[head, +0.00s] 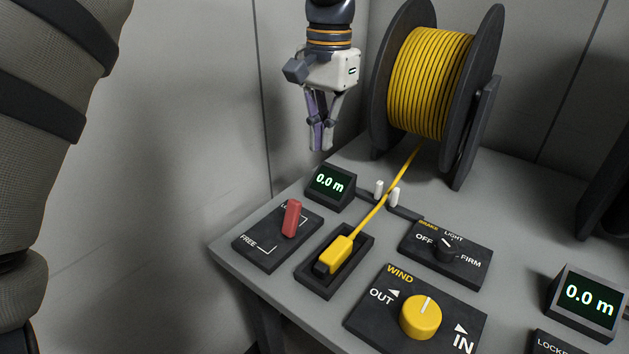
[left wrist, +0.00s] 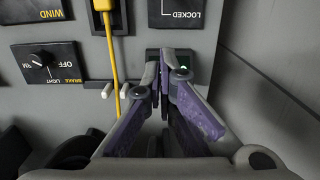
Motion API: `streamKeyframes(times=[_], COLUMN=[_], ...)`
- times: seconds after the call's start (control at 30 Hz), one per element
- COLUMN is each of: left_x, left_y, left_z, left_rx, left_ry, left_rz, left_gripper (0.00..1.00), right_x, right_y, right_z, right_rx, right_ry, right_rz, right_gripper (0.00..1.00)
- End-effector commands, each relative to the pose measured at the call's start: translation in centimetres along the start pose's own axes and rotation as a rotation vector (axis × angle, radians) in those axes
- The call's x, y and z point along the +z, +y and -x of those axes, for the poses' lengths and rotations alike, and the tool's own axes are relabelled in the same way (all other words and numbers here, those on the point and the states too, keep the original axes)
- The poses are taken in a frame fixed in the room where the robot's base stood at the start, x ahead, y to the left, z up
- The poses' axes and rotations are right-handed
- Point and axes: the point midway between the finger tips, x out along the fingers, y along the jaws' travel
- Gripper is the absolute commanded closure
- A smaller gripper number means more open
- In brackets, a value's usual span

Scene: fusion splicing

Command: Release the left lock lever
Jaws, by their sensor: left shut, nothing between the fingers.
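The left lock lever (head: 291,218) is a short red handle on a dark plate (head: 262,246) at the near left corner of the bench. It stands at the plate's LOCKED end, partly covering that label; the FREE end is nearer the front edge. My left gripper (head: 320,150) is shut and empty. It hangs above the back left of the bench, behind and above the lever, not touching it. In the left wrist view, my left gripper (left wrist: 168,62) covers part of the small display, and the LOCKED plate (left wrist: 183,14) shows at the top; the lever is not visible there. My right gripper is out of view.
A small 0.0 m display (head: 330,186) stands behind the lever plate. A yellow connector (head: 340,250) sits in a dark tray right of it, its cable running past white pegs (head: 394,197) to a large spool (head: 430,85). WIND (head: 421,317) and BRAKE (head: 446,250) knobs are further right.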

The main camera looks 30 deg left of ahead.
Motion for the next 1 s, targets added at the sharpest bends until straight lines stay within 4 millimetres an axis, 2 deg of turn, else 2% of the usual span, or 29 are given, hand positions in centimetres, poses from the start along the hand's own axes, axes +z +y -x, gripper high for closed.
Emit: streamKeyframes(times=[0.17,0.6,0.77,1.0], left_x=[0.0,0.1,2.4,3.8], left_y=[0.0,0.0,0.0,0.0], left_z=[-0.9,-10.2,-8.3,-8.5], left_rx=[0.000,0.001,0.000,0.000], left_ry=[-0.003,-0.005,0.013,0.005], left_rz=[0.000,0.000,0.000,0.000], left_gripper=[1.00,1.00,1.00,1.00], right_x=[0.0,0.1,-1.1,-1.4], right_y=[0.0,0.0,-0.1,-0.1], right_z=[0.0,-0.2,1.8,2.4], right_rx=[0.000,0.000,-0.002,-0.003], right_ry=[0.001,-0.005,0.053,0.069], right_rz=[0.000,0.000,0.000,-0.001], right_gripper=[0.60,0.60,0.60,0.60])
